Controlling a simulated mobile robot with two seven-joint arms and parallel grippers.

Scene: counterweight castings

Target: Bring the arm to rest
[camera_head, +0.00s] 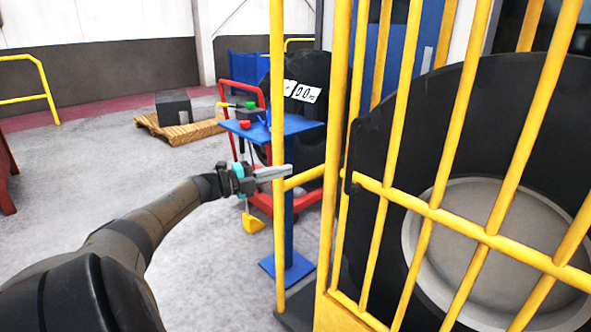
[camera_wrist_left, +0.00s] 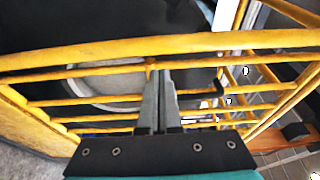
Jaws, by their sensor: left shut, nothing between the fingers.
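My left arm (camera_head: 150,225) reaches in from the lower left in the head view. Its gripper (camera_head: 286,172) points right, with its fingertips at the yellow bars of the cage (camera_head: 327,315). I cannot tell whether they touch the bars. In the left wrist view the two grey fingers (camera_wrist_left: 158,72) are together with nothing between them, and yellow bars lie just beyond. My right gripper is in neither view.
Behind the bars stands a large black casting (camera_head: 400,215) with a grey round face. A blue stand (camera_head: 290,125) with small coloured items and a red cart (camera_head: 224,92) are beyond the gripper. A pallet (camera_head: 190,132) bears a grey block (camera_head: 173,108).

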